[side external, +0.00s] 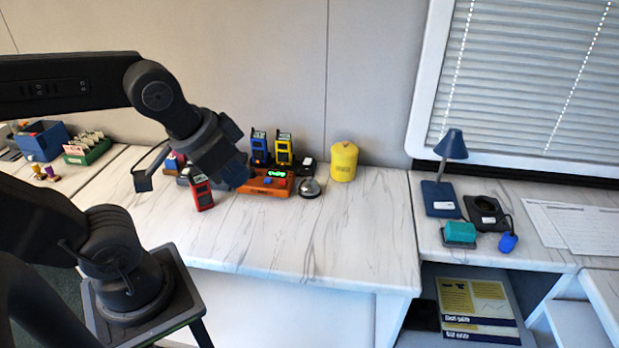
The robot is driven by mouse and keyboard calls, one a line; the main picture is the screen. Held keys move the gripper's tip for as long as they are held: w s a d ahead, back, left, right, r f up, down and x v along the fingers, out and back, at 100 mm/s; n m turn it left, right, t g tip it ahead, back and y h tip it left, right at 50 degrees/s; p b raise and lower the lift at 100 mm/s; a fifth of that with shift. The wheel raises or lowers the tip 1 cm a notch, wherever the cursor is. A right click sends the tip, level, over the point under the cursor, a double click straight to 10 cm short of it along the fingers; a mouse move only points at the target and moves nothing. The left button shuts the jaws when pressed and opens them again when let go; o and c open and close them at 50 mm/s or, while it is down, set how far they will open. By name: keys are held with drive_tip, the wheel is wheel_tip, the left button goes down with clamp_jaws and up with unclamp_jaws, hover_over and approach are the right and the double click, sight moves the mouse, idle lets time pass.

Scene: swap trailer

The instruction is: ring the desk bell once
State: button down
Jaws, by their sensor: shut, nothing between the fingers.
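The desk bell (310,188), a small silver dome on a dark base, stands on the marbled counter (330,235) just right of an orange box. My gripper (236,172), with dark blue fingers, is shut and empty. It points down and appears to the left of the bell, apart from it in the picture. It overlaps the left end of the orange box in this view, and its exact height above the counter is hard to tell.
The orange box (268,183) has lit green digits. A red handset (200,192) stands left of it. Blue (259,150) and yellow (283,150) handsets stand behind. A yellow canister (344,162) stands behind right of the bell. The counter in front is clear.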

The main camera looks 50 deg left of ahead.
drive_tip(key=shift+w, duration=0.1)
idle(0.5)
drive_tip(key=w+d+r+n+h, duration=0.1)
drive_tip(key=w+n+h, duration=0.3)
drive_tip(key=w, duration=0.6)
drive_tip(key=n+t+y, duration=0.3)
drive_tip(key=n, duration=1.8)
hover_over(310, 179)
wheel_tip(310, 179, down, 18)
drive_tip(key=shift+a+f, duration=0.1)
drive_tip(key=shift+f, duration=0.1)
drive_tip(key=shift+f, duration=4.4)
